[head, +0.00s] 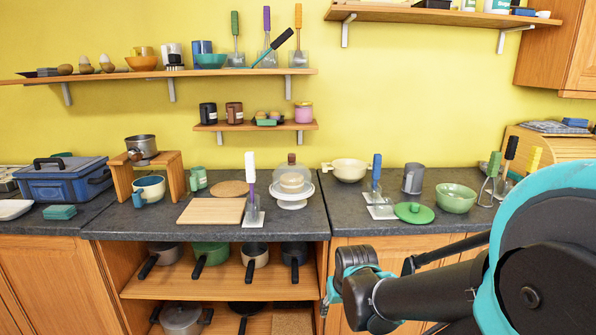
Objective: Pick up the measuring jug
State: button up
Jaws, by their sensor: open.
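The measuring jug appears to be the grey, upright, handled jug (412,178) on the dark worktop at the right, near the wall; I cannot make out any markings on it. My arm reaches in from the lower right, in front of the cupboards and lower than the jug, apart from it. I cannot make out gripper fingers in this view, and nothing visible touches the jug.
A green bowl (456,197) stands right of the jug, a green lid (413,213) in front. Left are a blue-handled utensil in a stand (376,178) and a cream pan (349,170). A domed cake stand (292,190) and chopping board (211,211) stand further left.

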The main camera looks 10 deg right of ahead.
aim_at(413, 174)
jog(key=z, duration=1.2)
